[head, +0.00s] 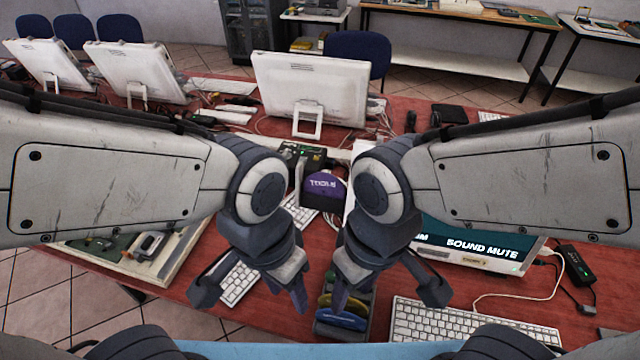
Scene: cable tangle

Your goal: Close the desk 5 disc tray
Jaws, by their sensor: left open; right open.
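I cannot clearly make out a disc tray or tell how far any tray is out. A white-framed screen unit (480,262) reading "SOUND MUTE" lies low at the right, partly hidden by my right arm. A dark rack (326,330) holding yellow and blue rounded pieces stands at the front centre, partly behind my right gripper. My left gripper (250,288) is open and empty over the desk, near a white keyboard. My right gripper (390,290) is open and empty, between the rack and the screen unit's left side.
The red desk (285,325) carries white keyboards (465,325), a purple cap-like item (323,190), a black adapter with cables (576,264) and a board with parts (125,255). White monitors (310,88) stand behind. A blue edge (300,350) runs along the front.

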